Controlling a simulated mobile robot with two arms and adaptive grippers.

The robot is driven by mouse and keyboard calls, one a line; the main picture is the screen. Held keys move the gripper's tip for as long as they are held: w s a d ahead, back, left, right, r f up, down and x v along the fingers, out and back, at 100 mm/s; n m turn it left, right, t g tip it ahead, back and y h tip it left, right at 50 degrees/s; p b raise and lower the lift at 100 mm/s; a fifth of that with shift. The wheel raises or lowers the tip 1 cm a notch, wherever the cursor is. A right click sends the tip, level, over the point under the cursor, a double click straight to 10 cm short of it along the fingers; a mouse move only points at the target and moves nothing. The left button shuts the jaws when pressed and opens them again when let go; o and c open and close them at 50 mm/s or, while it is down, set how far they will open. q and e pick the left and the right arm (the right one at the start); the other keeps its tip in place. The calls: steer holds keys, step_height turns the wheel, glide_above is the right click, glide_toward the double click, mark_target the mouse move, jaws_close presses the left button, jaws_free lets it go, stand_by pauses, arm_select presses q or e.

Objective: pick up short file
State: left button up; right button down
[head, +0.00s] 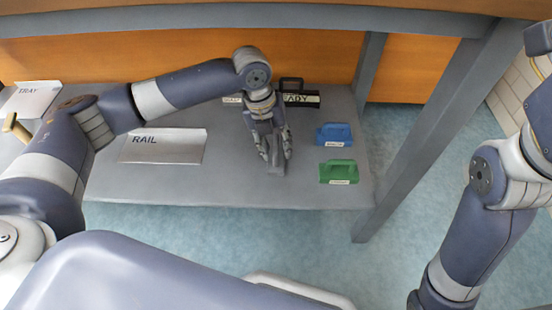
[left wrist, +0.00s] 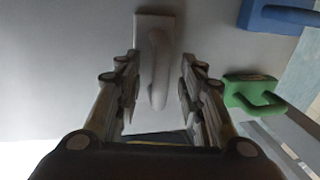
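A grey block with a handle (head: 277,168), perhaps the short file, lies on the grey table below my left gripper (head: 276,154). I can read no label on it. In the left wrist view the grey block (left wrist: 153,28) is at top centre, its rounded handle reaching down between the two fingers of my left gripper (left wrist: 159,75). The fingers are apart, one each side of the handle, with gaps to it. My right arm shows at the right of the head view, but its gripper is out of frame.
A green handled block (head: 338,172) and a blue one (head: 334,134) lie to the right. A black handled block (head: 300,98) is behind. A RAIL plate (head: 163,146) and a TRAY plate (head: 32,99) lie left. A table leg (head: 400,150) stands at the right.

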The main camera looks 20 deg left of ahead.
arm_select(q)
steer(key=shift+f, duration=0.15)
steer(key=shift+c, duration=0.2)
jaws_close()
